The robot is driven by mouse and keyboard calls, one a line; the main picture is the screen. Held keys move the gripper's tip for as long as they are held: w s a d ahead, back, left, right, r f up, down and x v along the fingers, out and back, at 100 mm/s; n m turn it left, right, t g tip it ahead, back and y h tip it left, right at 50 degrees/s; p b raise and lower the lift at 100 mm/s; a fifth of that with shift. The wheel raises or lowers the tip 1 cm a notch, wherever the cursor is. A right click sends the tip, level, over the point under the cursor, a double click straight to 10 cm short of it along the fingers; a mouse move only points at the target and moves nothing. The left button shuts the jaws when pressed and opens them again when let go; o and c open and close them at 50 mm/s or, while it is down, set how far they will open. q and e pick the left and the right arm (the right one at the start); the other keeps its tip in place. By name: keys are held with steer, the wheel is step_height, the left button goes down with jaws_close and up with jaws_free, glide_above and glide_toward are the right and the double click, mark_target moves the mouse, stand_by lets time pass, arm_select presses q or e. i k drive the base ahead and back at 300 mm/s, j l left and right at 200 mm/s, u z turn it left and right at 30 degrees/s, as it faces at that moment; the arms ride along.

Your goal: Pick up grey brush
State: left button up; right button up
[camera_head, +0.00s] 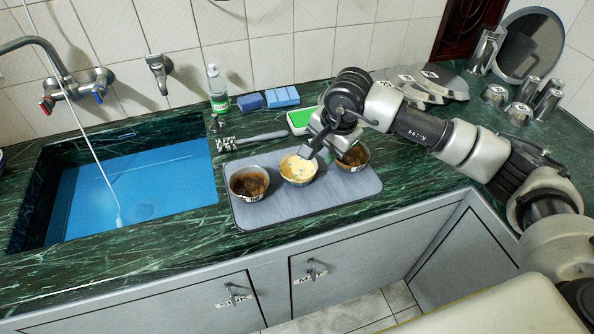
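The grey brush (257,138) lies on the green marble counter, between the sink and the back wall items. Its bristle head points left, near the sink edge, and its handle runs right toward my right gripper. My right gripper (319,152) is above the grey tray, over the cream-filled bowl and the right bowl. Its fingers look apart, with nothing seen between them. It is to the right of the brush and apart from it. My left gripper is not in view.
A grey tray (325,199) holds a left bowl (249,183), a cream-filled bowl (298,169) and a right bowl (353,156). Behind the brush are a bottle (218,90), blue sponges (282,97) and a green-topped box (300,120). The sink (137,187) is left. Metal cups (546,103) stand right.

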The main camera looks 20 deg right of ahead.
mark_target(229, 145)
steer(key=i+l+u, duration=0.15)
steer(key=l+u, duration=0.3)
steer(key=i+l+u, duration=0.1)
steer(key=l+u, duration=0.75)
steer(key=l, duration=0.15)
